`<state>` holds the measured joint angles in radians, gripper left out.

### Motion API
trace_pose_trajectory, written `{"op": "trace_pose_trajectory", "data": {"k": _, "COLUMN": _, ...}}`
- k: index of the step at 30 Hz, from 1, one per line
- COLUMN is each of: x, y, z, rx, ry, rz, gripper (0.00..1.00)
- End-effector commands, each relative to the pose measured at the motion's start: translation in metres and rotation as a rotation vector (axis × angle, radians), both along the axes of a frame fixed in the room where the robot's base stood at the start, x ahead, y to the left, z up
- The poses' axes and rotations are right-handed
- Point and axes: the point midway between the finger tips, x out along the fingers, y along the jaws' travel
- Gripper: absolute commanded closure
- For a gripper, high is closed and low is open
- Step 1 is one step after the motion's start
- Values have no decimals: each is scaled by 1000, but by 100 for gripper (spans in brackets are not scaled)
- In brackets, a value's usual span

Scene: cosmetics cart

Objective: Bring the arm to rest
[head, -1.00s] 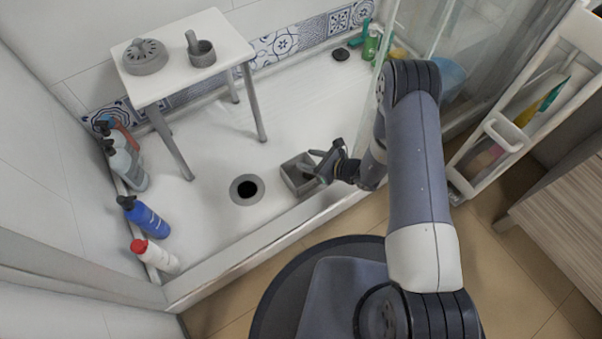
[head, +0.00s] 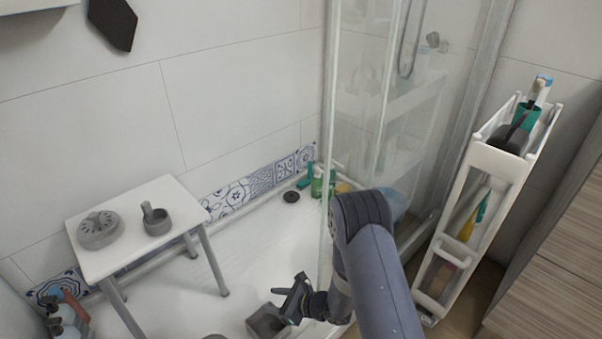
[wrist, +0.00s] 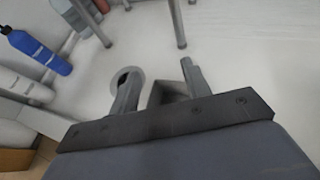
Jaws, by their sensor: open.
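My arm reaches from the lower right of the head view.
A white table (head: 137,228) holds a grey round dish (head: 98,230) and a mortar (head: 156,220). A glass panel (head: 345,130) stands close to my arm. A white cart (head: 500,165) is at right. A blue bottle (wrist: 40,52) stands left in the wrist view.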

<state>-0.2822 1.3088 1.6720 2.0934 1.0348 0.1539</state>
Motion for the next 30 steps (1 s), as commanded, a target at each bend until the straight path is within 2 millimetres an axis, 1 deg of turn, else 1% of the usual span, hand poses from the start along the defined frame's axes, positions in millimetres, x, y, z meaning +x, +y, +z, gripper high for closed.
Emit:
{"op": "trace_pose_trajectory", "data": {"k": 1, "x": 0, "y": 0, "z": -10, "rx": -1, "ry": 2, "rz": 0, "gripper": 54}}
{"op": "trace_pose_trajectory", "data": {"k": 5, "x": -1, "y": 0, "z": -31, "rx": 0, "ry": 2, "rz": 0, "gripper": 54}}
{"op": "trace_pose_trajectory", "data": {"k": 15, "x": -1, "y": -1, "z": -99, "rx": 1, "ry": 2, "rz": -1, "gripper": 54}}
{"op": "trace_pose_trajectory", "data": {"k": 16, "x": 0, "y": 0, "z": -79, "rx": 2, "ry": -3, "rz": 0, "gripper": 54}}
{"op": "trace_pose_trajectory", "data": {"k": 17, "x": 0, "y": 0, "z": -70, "rx": 2, "ry": -3, "rz": 0, "gripper": 54}}
{"op": "trace_pose_trajectory", "data": {"k": 21, "x": 0, "y": 0, "z": -48, "rx": 1, "ry": -2, "rz": 0, "gripper": 54}}
{"op": "trace_pose_trajectory", "data": {"k": 25, "x": -1, "y": 0, "z": -36, "rx": 1, "ry": 0, "rz": 0, "gripper": 54}}
{"op": "trace_pose_trajectory", "data": {"k": 30, "x": -1, "y": 0, "z": -33, "rx": 0, "ry": 1, "rz": 0, "gripper": 54}}
